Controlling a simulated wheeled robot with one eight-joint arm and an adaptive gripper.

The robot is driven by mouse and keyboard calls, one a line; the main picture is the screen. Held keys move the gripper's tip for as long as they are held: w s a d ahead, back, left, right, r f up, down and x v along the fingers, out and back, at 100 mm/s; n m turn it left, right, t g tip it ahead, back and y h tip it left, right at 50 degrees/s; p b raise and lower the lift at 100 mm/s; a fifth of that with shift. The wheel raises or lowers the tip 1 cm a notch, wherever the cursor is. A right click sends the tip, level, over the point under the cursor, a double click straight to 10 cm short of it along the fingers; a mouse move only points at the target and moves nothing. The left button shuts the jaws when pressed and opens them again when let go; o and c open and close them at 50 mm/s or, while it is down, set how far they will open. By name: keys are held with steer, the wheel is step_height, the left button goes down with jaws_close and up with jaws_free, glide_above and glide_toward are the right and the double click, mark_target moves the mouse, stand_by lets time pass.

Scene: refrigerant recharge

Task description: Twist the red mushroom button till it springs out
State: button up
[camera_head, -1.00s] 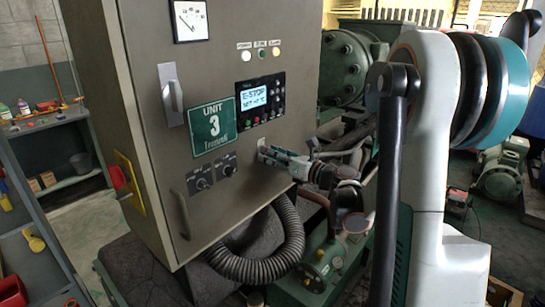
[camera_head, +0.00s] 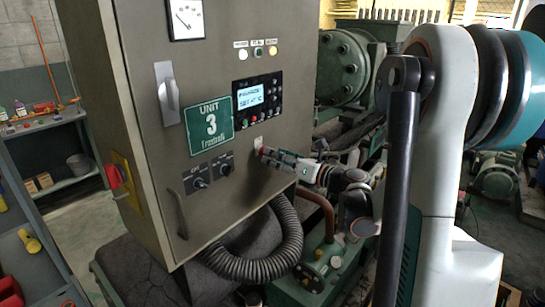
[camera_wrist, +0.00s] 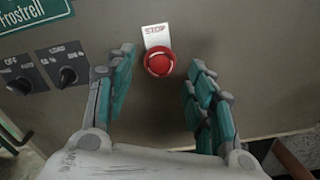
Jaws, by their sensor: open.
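The red mushroom button (camera_wrist: 159,62) sits on the cabinet front under a white STOP label (camera_wrist: 156,34). In the head view a bit of the red button (camera_head: 263,151) shows at the tips of my gripper (camera_head: 272,156). In the wrist view my gripper (camera_wrist: 161,60) is open, one finger left and one right of the button, with clear gaps on both sides. Neither finger touches the button. The display (camera_head: 258,97) above is lit, with an upper line I cannot read and a lower line starting SET.
Two dark knobs (camera_head: 198,182) are left of the button, below the green Unit 3 sign (camera_head: 209,125). A red switch (camera_head: 117,176) on a yellow plate is on the cabinet's side. A black corrugated hose (camera_head: 284,250) and green machinery (camera_head: 350,65) lie below and right.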

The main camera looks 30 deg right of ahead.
steer(key=v, duration=0.6)
stand_by(0.6)
